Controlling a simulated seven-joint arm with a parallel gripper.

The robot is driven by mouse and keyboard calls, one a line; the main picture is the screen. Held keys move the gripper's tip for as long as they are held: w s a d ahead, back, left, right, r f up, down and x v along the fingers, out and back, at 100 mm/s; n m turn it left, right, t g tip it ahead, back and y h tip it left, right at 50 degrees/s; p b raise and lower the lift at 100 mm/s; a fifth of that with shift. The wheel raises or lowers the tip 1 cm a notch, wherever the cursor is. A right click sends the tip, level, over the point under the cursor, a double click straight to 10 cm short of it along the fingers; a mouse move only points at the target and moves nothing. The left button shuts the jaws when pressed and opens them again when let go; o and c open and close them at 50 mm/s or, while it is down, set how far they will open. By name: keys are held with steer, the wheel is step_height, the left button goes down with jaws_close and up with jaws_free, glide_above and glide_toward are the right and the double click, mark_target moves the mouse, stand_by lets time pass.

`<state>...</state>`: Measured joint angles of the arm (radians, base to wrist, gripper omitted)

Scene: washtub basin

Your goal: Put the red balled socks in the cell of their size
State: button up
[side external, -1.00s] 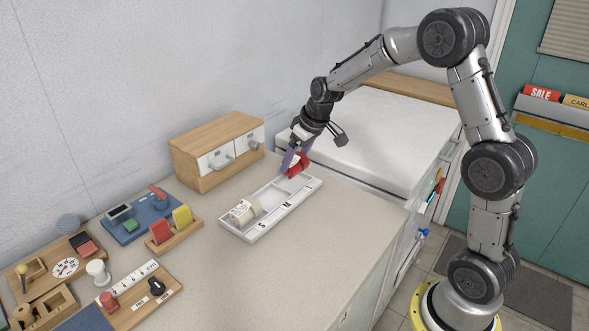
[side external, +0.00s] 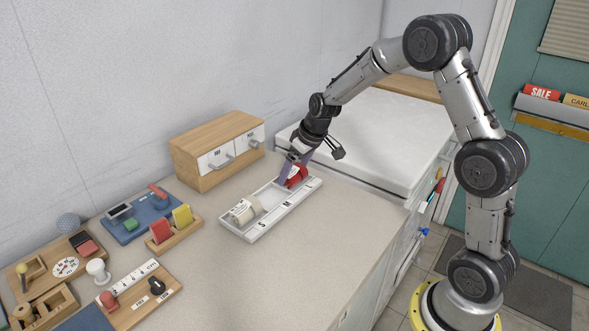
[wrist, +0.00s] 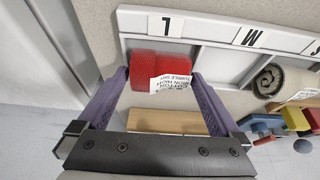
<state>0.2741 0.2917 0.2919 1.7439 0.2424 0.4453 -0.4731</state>
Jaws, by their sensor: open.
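The red balled socks (side external: 298,177) sit at the far-right end of the white tray (side external: 275,217). In the wrist view the red socks (wrist: 145,66), with a white printed tag, lie in the end cell by the letter L (wrist: 166,25). My gripper (side external: 292,174) is low over that cell. In the wrist view my gripper (wrist: 160,80) is open, one purple finger on each side of the socks; whether the fingers touch them is unclear. A cream rolled bundle (side external: 245,209) lies in the S cell. The M cell between them looks empty.
A wooden drawer box (side external: 215,150) stands behind the tray against the wall. A holder with red and yellow blocks (side external: 172,228) and several small gadgets fill the counter's left. The counter in front of the tray is clear. A white raised surface (side external: 375,140) lies to the right.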

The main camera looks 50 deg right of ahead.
steer(key=shift+r, duration=0.1)
steer(key=v, duration=1.2)
steer(key=s+a+r, duration=0.3)
steer(key=s+a, duration=0.1)
steer(key=s, duration=0.3)
steer(key=s+a+r, duration=0.2)
steer(key=s+a, duration=0.2)
steer(key=s, duration=0.3)
steer(key=s+a+f+t, duration=0.1)
steer(key=s+a+f, duration=0.1)
steer(key=s, duration=1)
steer(key=shift+s+a+f, duration=0.2)
steer(key=shift+s+a, duration=0.2)
steer(key=shift+a, duration=0.15)
